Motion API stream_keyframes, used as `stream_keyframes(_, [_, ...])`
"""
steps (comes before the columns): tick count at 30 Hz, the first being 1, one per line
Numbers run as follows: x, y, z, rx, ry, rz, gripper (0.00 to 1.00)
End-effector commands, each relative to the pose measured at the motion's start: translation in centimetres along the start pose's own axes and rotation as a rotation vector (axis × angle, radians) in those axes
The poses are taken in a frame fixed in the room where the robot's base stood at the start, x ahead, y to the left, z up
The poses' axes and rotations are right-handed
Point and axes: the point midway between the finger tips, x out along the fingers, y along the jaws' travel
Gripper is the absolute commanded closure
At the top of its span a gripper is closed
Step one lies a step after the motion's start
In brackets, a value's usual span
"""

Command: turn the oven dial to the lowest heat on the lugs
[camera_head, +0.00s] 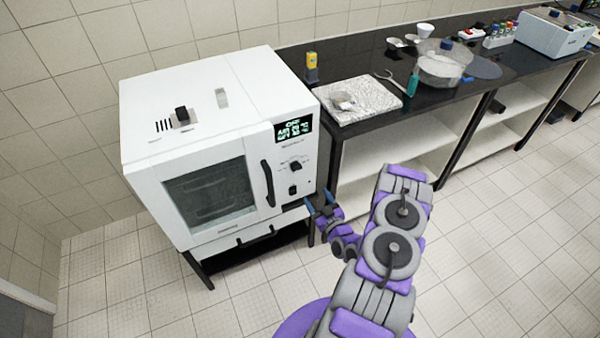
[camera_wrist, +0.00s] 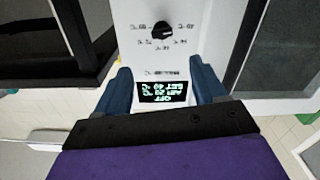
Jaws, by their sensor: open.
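The white oven (camera_head: 215,140) stands at the left with its dark-windowed door shut. Its small black dial (camera_head: 295,165) is on the front panel, right of the door handle, below the lit display (camera_head: 293,127). In the wrist view the dial (camera_wrist: 162,30) appears at the top, ringed by small marks too small to read. The display (camera_wrist: 163,92) shows upside down there, with OFF as one line. My gripper (camera_head: 319,202) is by the panel's lower right. Its blue fingers are open and empty, apart from the dial, which lies beyond the fingertips in the wrist view (camera_wrist: 160,66).
The black door handle (camera_head: 267,183) is left of the dial. A black switch (camera_head: 292,190) sits below it. A black bench (camera_head: 365,60) to the right carries a speckled slab (camera_head: 375,100), a sieve and tools. The tiled floor (camera_head: 490,210) in front is clear.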

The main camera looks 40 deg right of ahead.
Motion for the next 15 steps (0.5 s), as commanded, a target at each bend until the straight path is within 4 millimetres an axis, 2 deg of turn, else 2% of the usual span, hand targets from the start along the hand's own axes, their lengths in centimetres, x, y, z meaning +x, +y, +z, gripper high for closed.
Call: stream_keyframes(15, [7.8,0.1,0.2,-0.001,0.002,-0.004,0.3])
